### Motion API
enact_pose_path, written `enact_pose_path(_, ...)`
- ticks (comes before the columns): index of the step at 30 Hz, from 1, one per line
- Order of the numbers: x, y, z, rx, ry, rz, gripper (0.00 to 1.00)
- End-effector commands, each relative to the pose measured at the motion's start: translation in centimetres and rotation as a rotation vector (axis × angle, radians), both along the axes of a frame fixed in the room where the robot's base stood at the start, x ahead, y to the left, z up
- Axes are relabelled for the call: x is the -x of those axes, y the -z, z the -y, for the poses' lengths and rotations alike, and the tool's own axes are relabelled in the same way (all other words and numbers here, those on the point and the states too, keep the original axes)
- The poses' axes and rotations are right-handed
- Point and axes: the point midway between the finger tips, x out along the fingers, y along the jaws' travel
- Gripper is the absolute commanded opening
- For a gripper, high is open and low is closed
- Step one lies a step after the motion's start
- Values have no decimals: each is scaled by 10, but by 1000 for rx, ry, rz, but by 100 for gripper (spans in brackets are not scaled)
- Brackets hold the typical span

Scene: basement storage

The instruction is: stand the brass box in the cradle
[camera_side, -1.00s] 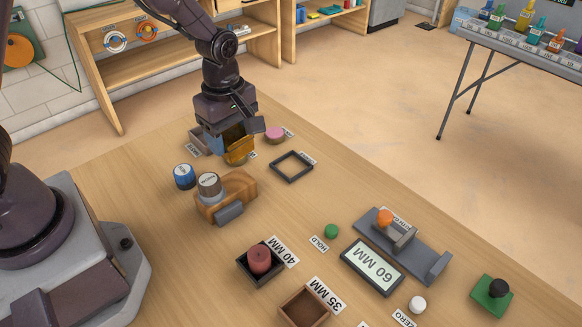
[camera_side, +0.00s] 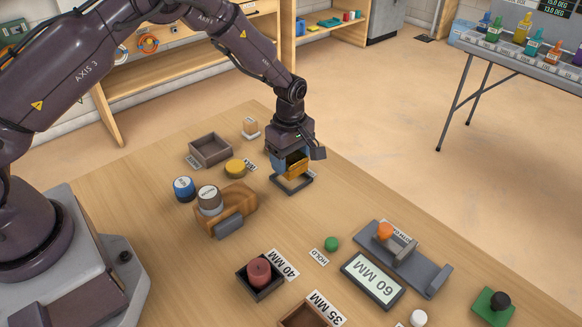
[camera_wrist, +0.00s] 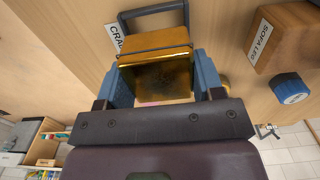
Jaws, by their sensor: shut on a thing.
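The brass box (camera_side: 295,168) is a shiny golden block held between the blue fingers of my gripper (camera_side: 290,160). In the wrist view the box (camera_wrist: 155,58) fills the space between the fingers, with a dark reflecting face toward the camera. The cradle (camera_side: 291,191) is a low dark square frame on the bench, directly under the box. Its far bar (camera_wrist: 150,10) shows beyond the box in the wrist view, beside a label reading "CRA". The box hides part of the cradle. I cannot tell whether the box touches the cradle or hangs just above it.
A yellow disc (camera_side: 235,168), an open grey tray (camera_side: 210,150) and a tan block on a white base (camera_side: 250,128) are left of my gripper. A wooden block (camera_side: 233,205) with a knob and a blue knob (camera_side: 184,188) stand nearer.

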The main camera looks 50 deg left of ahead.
Motion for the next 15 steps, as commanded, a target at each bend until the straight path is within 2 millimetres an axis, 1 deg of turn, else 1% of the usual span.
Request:
enact_pose_path(1, -3, 7, 0, 0, 0, -2, 30)
enact_pose_path(3, -2, 19, 0, 0, 0, -4, 30)
enact_pose_path(6, -2, 30, 0, 0, -1, -1, 30)
enact_pose_path(9, -3, 33, 0, 0, -1, 2, 30)
enact_pose_path(15, -2, 33, 0, 0, -1, 1, 30)
